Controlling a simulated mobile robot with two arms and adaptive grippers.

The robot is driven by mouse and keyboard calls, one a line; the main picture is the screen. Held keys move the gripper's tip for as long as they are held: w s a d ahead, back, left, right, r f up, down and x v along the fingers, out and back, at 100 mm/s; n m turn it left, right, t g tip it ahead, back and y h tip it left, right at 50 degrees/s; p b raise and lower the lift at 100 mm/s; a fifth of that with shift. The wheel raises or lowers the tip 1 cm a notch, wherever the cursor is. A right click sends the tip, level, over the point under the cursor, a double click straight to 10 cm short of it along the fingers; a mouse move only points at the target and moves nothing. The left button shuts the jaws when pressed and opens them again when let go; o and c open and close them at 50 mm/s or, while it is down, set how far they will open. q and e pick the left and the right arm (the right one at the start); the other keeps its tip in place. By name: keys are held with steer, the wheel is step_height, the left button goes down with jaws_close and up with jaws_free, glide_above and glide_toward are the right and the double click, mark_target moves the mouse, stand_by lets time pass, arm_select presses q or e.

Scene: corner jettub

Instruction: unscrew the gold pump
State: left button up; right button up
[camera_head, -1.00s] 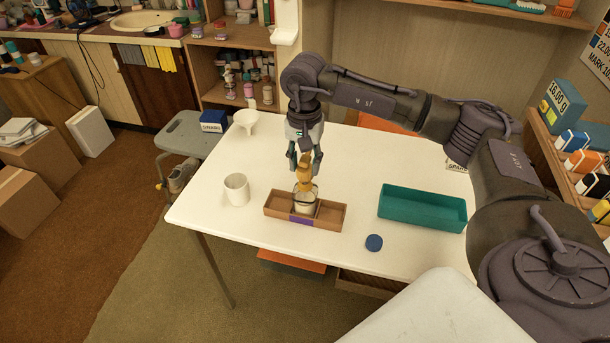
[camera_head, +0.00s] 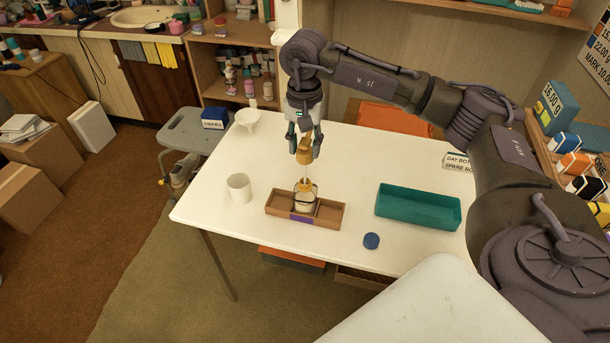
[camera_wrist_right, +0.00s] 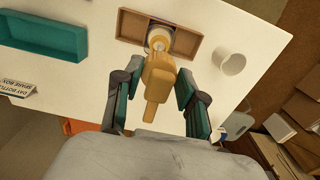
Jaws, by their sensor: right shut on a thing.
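The gold pump (camera_head: 304,155) is held upright in my right gripper (camera_head: 304,140), above the bottle (camera_head: 305,197). A thin stem runs from the pump down to the bottle's mouth; I cannot tell how far its lower end sits inside. My left gripper is not in view.
A white mug (camera_head: 239,188) stands left of the tray and a white funnel (camera_head: 248,120) behind it. A teal bin (camera_head: 418,207) is to the right, with a blue cap (camera_head: 371,241) in front. A small sign (camera_head: 457,162) stands at the back right. The table between them is clear.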

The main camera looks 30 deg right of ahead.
steer(key=shift+r+p, duration=1.25)
steer(key=shift+r, duration=0.95)
